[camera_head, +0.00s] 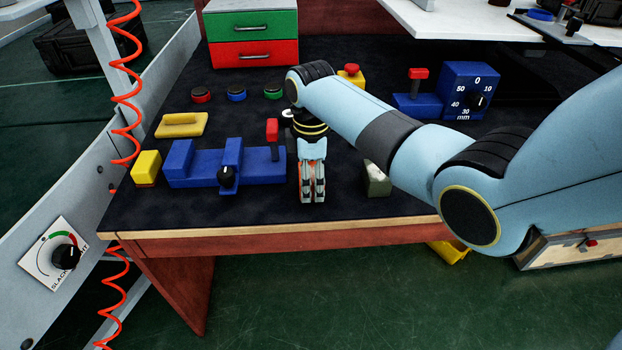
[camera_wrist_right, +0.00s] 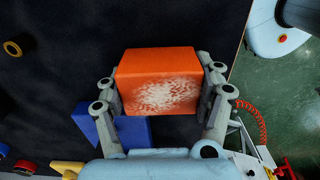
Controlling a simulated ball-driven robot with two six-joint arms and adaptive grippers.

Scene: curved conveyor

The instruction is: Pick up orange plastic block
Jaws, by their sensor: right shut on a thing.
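The orange plastic block (camera_wrist_right: 158,65), with a worn whitish patch on one face, sits between the two fingers of my right gripper (camera_wrist_right: 163,88) in the right wrist view. The fingers press on its left and right sides. In the head view my right gripper (camera_head: 312,190) points down over the front part of the dark bench, right of a blue fixture. There the block is almost wholly hidden by the gripper. My left gripper is in neither view.
The blue fixture with a black knob (camera_head: 227,177) and a yellow block (camera_head: 146,168) lie to the left. A grey-green block (camera_head: 376,180) stands to the right. Several buttons, a green-and-red drawer unit (camera_head: 252,36) and a blue dial box (camera_head: 470,88) stand farther back.

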